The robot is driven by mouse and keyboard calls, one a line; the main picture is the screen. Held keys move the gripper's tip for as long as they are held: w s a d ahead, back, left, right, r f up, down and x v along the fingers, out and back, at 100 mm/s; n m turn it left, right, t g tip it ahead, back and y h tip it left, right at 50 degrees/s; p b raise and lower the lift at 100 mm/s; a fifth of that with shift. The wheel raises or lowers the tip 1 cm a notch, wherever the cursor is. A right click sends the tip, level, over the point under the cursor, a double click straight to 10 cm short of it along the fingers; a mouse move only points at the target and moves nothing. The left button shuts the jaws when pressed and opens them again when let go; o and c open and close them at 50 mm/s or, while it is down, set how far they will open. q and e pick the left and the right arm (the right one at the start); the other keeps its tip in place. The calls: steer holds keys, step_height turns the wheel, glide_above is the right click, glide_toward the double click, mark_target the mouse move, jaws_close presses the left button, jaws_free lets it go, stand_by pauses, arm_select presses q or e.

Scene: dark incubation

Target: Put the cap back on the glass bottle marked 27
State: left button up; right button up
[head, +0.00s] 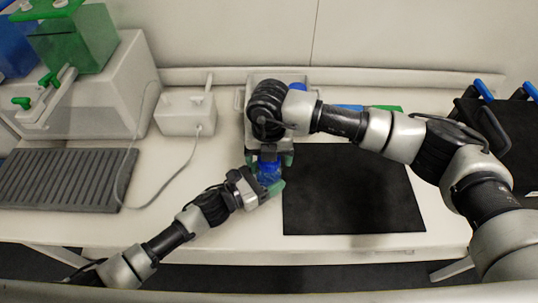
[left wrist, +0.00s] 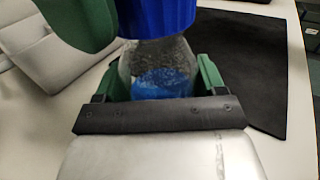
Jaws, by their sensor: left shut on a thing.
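My left gripper (head: 268,180) is shut on a glass bottle with blue liquid. In the left wrist view the clear glass of the bottle (left wrist: 150,62) stands between the green fingers of the left gripper (left wrist: 158,80). A ribbed blue cap (left wrist: 157,16) is at the bottle's top; whether it is seated or only held there I cannot tell. My right gripper (head: 270,157) points down over the bottle from above. One green finger of the right gripper shows beside the cap in the left wrist view; its grip is partly hidden. No number is readable.
A black mat (head: 350,190) lies on the white bench, right of the bottle. A pale bin (head: 241,100) is partly hidden behind my right arm. A small white device (head: 186,115) and a grey ribbed mat (head: 65,177) are at left. Black racks with blue handles stand at far right.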

step_height(320, 180, up, 4)
steer(key=shift+r, duration=0.1)
steer(key=shift+c, duration=0.5)
steer(key=n, duration=0.4)
steer(key=r+n, duration=0.1)
steer(key=n, duration=0.7)
steer(key=shift+r+n, duration=0.35)
steer(key=shift+n, duration=0.05)
steer(key=n, duration=0.4)
steer(key=shift+r, duration=0.25)
steer(key=n, duration=0.3)
steer(key=shift+r+n, duration=0.25)
steer(key=shift+n, duration=0.15)
steer(key=n, duration=0.6)
steer(key=shift+r, duration=0.35)
